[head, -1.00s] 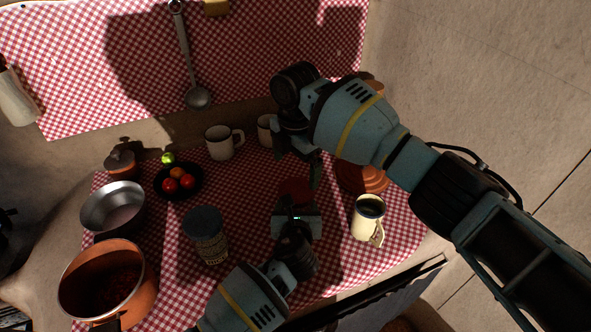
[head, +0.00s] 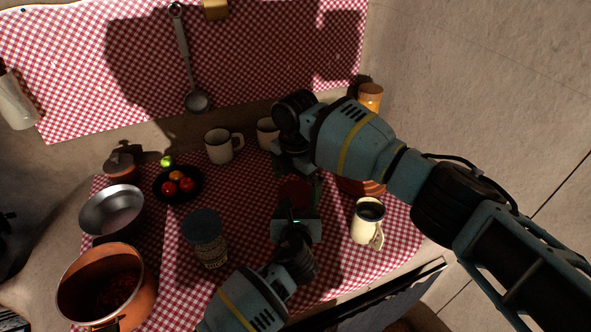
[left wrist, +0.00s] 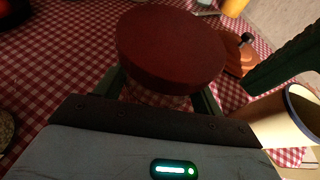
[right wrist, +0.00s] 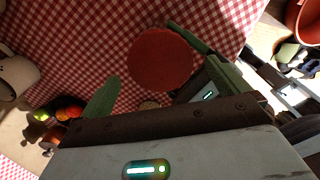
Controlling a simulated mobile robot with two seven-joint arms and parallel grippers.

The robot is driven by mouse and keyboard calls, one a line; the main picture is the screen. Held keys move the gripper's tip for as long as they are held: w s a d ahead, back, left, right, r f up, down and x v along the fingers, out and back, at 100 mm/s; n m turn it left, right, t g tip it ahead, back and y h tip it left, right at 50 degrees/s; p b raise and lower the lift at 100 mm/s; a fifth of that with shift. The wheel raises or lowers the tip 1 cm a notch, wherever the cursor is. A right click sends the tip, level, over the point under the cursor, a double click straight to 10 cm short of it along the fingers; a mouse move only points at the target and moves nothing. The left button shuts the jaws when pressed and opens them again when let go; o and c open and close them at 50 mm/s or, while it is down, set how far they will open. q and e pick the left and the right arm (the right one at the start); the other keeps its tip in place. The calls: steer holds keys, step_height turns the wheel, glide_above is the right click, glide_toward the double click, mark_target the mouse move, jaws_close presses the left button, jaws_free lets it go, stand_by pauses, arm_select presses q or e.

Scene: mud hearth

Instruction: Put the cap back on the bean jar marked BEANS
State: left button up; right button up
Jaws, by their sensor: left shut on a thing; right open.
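A round dark red cap (head: 294,193) shows between my two grippers. In the left wrist view the cap (left wrist: 171,48) lies flat above the left fingers, over what looks like a clear jar body (left wrist: 155,97). My left gripper (head: 296,212) is shut on that body, which is mostly hidden; I see no BEANS marking on it. My right gripper (head: 299,180) is open just above and behind the cap. In the right wrist view the cap (right wrist: 160,60) is beyond its fingers, apparently not gripped. Whether the cap is seated cannot be told.
A labelled jar with a blue-grey lid (head: 204,224) stands left of my left gripper; its label is unreadable. A cream mug (head: 364,228) stands close on the right. Behind are two mugs (head: 219,147). A fruit plate (head: 190,197), metal bowl (head: 112,208) and copper pot (head: 128,262) are left.

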steer(key=shift+f, duration=1.3)
steer(key=c, duration=1.1)
steer(key=m, duration=0.4)
steer(key=shift+a, duration=0.1)
steer(key=m, duration=1.3)
steer(key=shift+m, duration=0.4)
steer(key=o, duration=1.1)
